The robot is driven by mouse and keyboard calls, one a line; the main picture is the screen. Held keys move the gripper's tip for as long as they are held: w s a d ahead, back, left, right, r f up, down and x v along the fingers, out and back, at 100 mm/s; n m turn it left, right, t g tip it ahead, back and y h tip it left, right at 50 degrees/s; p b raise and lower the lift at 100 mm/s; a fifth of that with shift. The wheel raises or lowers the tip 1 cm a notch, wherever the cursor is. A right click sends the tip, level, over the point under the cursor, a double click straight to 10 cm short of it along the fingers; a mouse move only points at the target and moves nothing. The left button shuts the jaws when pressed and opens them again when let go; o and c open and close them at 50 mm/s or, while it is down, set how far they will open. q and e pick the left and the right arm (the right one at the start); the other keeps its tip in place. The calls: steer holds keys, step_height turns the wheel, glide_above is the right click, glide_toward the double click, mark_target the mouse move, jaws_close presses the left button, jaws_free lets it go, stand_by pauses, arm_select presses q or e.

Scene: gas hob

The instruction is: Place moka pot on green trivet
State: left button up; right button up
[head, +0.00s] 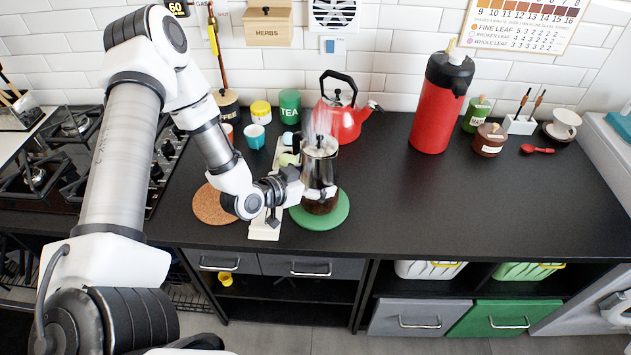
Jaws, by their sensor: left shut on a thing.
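The moka pot (320,167) is silver with a dark brownish lower part, and pale steam rises above it. It is upright, over the middle of the round green trivet (339,214). Its lower part overlaps the trivet in the picture; I cannot tell whether it touches. My left gripper (303,190) reaches in from the left and is shut on the moka pot. The fingers hide part of the pot's side.
A cork trivet (208,207) lies left of the green one, with a pale board (264,229) between them. A red kettle (345,121) stands close behind the pot. A gas hob (60,170) is at left. The counter right of the green trivet is clear up to the red flask (432,115).

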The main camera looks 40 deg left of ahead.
arm_select(q)
steer(key=shift+w+f, duration=0.15)
steer(key=shift+f, duration=0.25)
steer(key=shift+f, duration=0.1)
steer(key=o, duration=1.5)
steer(key=shift+c, duration=0.2)
